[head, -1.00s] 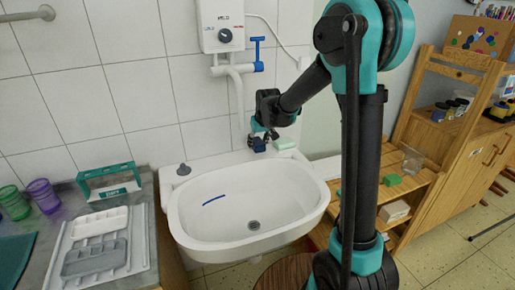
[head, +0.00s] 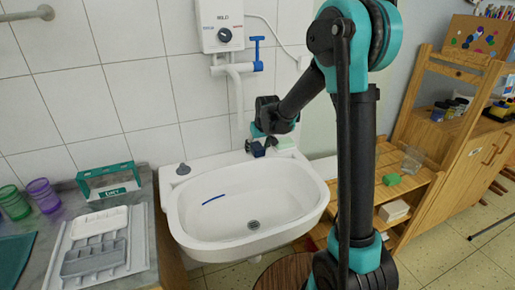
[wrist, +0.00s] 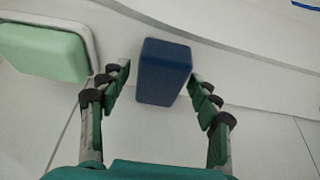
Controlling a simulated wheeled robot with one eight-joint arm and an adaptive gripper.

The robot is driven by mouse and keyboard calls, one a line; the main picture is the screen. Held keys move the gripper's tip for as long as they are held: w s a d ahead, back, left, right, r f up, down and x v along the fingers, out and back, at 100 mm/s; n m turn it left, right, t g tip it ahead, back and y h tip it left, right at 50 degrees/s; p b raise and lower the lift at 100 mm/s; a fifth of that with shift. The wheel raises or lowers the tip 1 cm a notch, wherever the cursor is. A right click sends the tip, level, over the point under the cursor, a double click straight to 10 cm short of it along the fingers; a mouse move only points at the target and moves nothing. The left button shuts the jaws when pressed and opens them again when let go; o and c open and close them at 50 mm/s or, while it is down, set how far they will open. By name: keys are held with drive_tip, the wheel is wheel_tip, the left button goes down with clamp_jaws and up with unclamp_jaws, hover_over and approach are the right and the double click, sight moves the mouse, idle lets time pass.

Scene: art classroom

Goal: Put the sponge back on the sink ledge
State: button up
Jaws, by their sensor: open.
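A dark blue block (wrist: 163,72), which looks like the sponge, rests on the white sink ledge (wrist: 235,75). In the head view the blue block (head: 257,150) is small and partly hidden at the back of the sink. My gripper (wrist: 160,82) is open, with one finger on each side of the blue block. Gaps show between the fingers and the block. In the head view my gripper (head: 264,141) is over the back ledge. The white sink (head: 176,205) has a blue streak in its basin.
A pale green block (wrist: 42,50) in a white dish sits close left of my gripper in the wrist view. A grey counter (head: 145,262) with trays and purple and green cups is at left. A wooden shelf (head: 415,192) stands at right.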

drive_tip(key=shift+r, duration=0.1)
drive_tip(key=v, duration=1.2)
